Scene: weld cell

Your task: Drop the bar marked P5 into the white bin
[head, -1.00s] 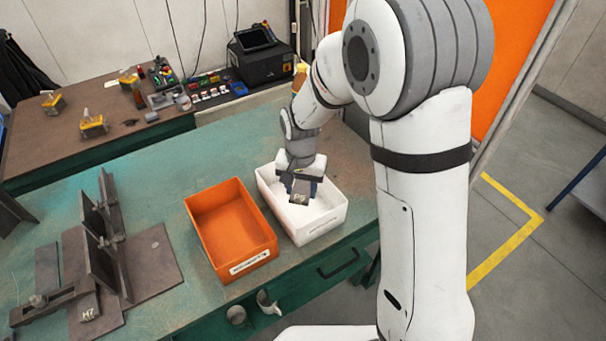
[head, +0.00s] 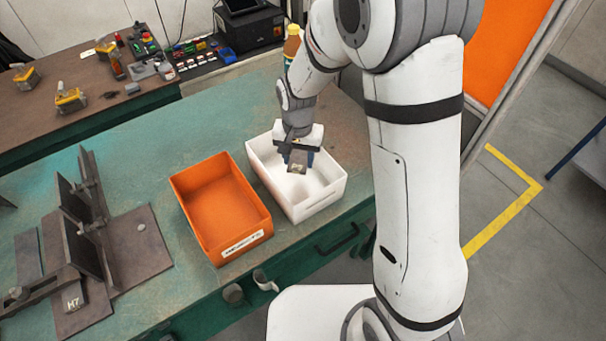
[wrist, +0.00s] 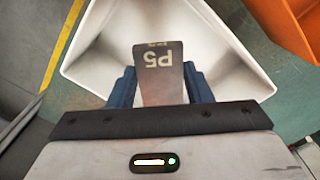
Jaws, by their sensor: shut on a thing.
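The bar marked P5 (wrist: 160,78) is a grey metal piece with pale lettering. My gripper (wrist: 160,88) is shut on it, with a blue finger on each side. The white bin (head: 328,206) stands on the green bench, and in the head view my gripper (head: 298,160) holds the bar (head: 297,168) over its opening. In the wrist view the white bin (wrist: 105,55) opens out beneath the bar. The bin's inside looks empty where I can see it; part is hidden by the gripper and bar.
An orange bin (head: 222,210) stands just left of the white bin. A dark metal fixture (head: 95,240) with a piece marked H7 (head: 73,299) lies at the bench's left. A bottle (head: 292,45) stands behind my arm. Bare bench lies behind the bins.

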